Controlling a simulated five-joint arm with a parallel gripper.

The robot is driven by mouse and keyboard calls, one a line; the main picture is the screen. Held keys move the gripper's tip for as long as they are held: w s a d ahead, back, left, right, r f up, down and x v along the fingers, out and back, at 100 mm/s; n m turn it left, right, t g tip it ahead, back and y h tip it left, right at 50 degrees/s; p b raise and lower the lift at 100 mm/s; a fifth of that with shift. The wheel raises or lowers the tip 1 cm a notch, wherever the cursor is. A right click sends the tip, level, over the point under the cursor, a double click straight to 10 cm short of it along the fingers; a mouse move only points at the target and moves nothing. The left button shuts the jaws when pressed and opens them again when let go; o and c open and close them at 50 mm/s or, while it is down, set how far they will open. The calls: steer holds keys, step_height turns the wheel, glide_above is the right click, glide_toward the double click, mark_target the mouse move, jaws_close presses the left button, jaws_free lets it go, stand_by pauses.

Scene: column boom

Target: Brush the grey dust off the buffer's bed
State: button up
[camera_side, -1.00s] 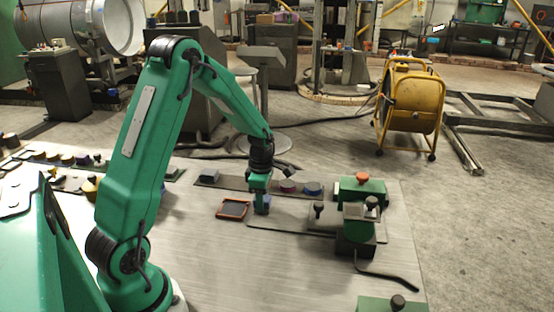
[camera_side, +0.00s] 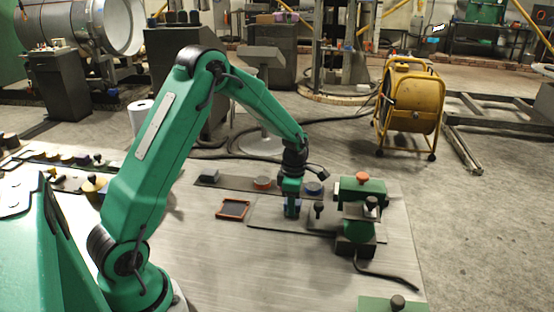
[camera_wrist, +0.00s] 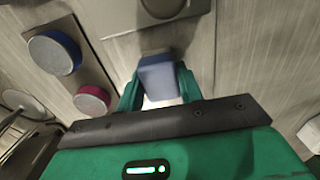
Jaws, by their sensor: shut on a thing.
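My gripper (camera_side: 291,206) is shut on a small blue block-shaped piece, seemingly the brush (camera_wrist: 160,78). In the wrist view it sits between my green fingertips, with a pale patch below it. In the side view my gripper is low over the work surface, just left of the green buffer (camera_side: 357,228). A flat grey plate (camera_side: 268,220), seemingly the bed, lies beside and under my gripper. I cannot tell whether the brush touches it. I cannot make out grey dust in either view.
A dark strip behind my gripper carries an orange disc (camera_side: 262,182) and a blue disc (camera_side: 313,187); a magenta disc (camera_wrist: 91,100) shows in the wrist view. An orange-rimmed tray (camera_side: 233,209) lies to the left. A black-knobbed post (camera_side: 318,209) stands close right.

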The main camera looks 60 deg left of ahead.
steer(key=shift+w+d, duration=0.35)
steer(key=shift+s+a, duration=3.4)
steer(key=shift+s, duration=0.05)
steer(key=shift+s+a+r, duration=0.1)
steer(key=shift+a, duration=0.05)
step_height(320, 180, up, 8)
steer(key=shift+a, duration=0.1)
